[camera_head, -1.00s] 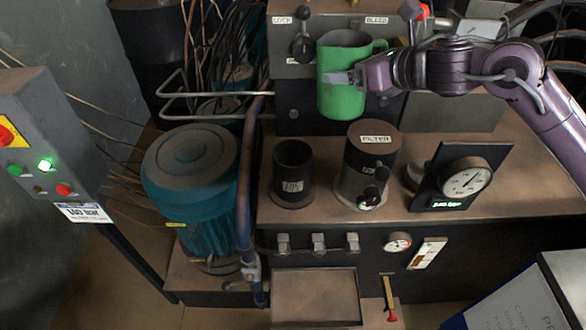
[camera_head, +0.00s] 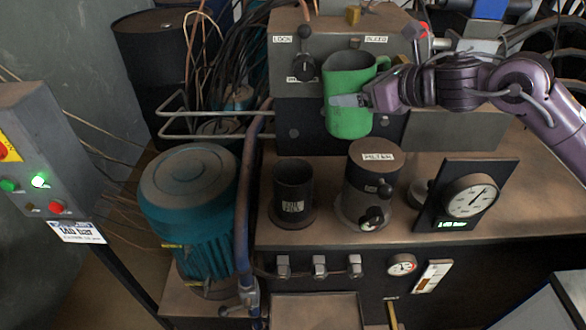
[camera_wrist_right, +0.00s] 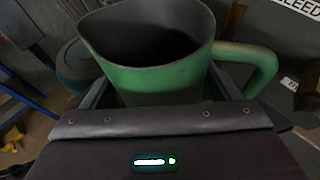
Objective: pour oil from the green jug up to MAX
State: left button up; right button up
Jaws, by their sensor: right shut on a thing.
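The green jug (camera_head: 349,112) is held in the air above and behind the block's top, a little right of the black filler neck (camera_head: 292,183). It looks near upright, its handle on the right. My right gripper (camera_head: 362,99) is shut on the jug's body. In the right wrist view the jug (camera_wrist_right: 150,82) shows its open mouth, dark inside; the oil level cannot be made out. The neck's label looks like "OIL FILL". A small level gauge (camera_head: 432,276) is on the front face; its marks are too small to read. My left gripper is not in view.
The filter housing (camera_head: 371,183) stands right of the filler neck, then a dial gauge (camera_head: 471,196). A teal motor (camera_head: 188,190) and an upright pipe (camera_head: 246,195) are to the left. A panel with LOCK and BLEED labels (camera_head: 375,39) rises behind the jug.

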aim_at(339, 90)
jog(key=shift+s+a+r+n+t+h+p, duration=0.45)
jog(key=shift+a+r+n+h, duration=0.25)
jog(key=shift+n, duration=0.3)
jog(key=shift+s+a+f, duration=0.1)
jog(key=shift+a+f, duration=0.1)
jog(key=shift+a, duration=0.05)
jog(key=shift+s+a+n+h, duration=0.1)
jog(key=shift+a+n+h, duration=0.1)
jog(key=shift+n+h, duration=0.15)
jog(key=shift+s+a+f+n+t+h, duration=0.15)
jog(key=shift+s+a+n+t+h, duration=0.2)
jog(key=shift+a+n, duration=0.25)
jog(key=shift+s+a+f+n+h+p, duration=0.1)
jog(key=shift+s+a+n+h+p, duration=0.1)
jog(key=shift+n+h+p, duration=0.2)
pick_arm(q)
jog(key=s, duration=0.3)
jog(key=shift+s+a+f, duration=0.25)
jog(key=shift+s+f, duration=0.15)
pick_arm(e)
jog(key=shift+f+n+t+h, duration=0.1)
jog(key=shift+n+t+h, duration=0.2)
jog(key=shift+n+t, duration=0.1)
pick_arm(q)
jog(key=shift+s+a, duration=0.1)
pick_arm(e)
jog(key=shift+a, duration=0.1)
